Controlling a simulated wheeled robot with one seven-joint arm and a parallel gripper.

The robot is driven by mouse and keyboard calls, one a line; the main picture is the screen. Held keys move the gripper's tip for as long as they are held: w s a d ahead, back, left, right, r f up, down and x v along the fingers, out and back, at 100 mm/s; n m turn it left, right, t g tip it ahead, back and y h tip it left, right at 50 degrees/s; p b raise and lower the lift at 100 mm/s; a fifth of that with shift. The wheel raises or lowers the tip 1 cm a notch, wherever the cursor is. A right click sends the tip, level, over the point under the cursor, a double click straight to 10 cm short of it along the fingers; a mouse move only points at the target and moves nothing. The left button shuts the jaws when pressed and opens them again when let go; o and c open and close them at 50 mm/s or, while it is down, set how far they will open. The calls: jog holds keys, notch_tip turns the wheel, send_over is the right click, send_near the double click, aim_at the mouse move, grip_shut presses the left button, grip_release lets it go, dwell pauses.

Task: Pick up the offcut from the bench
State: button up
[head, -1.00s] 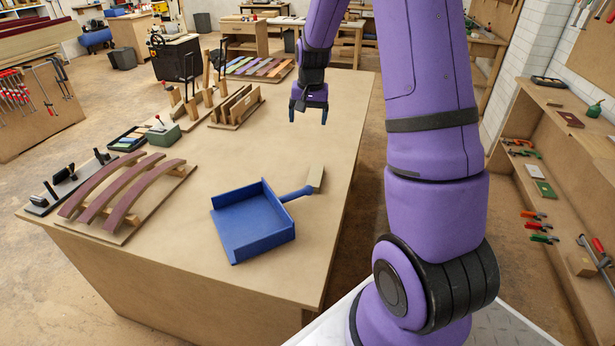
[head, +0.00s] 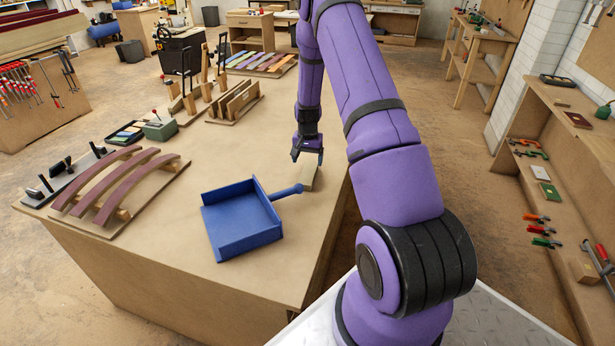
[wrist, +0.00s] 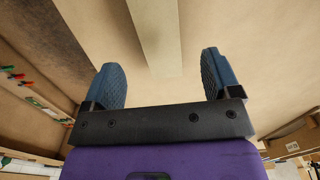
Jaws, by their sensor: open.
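The offcut (head: 308,178) is a small pale wooden block lying on the bench (head: 190,262), close to the end of the blue dustpan's handle. My gripper (head: 307,158) is open and points down at the far end of the offcut, which it partly hides. In the wrist view the offcut (wrist: 155,35) runs from the top edge down into the gap between the two blue fingers of my gripper (wrist: 162,65). Clear space shows on both sides of it. I cannot tell how far the fingertips are above the bench top.
The blue dustpan (head: 238,222) lies just left of the offcut. Curved laminated strips on a form (head: 120,185) stand at the left, and wooden clamping forms (head: 235,102) stand farther back. The bench's right edge is close to the offcut.

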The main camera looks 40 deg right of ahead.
aim_at(308, 172)
jog(key=shift+d+f, duration=0.15)
jog(key=shift+f, duration=3.4)
jog(key=c, duration=1.1)
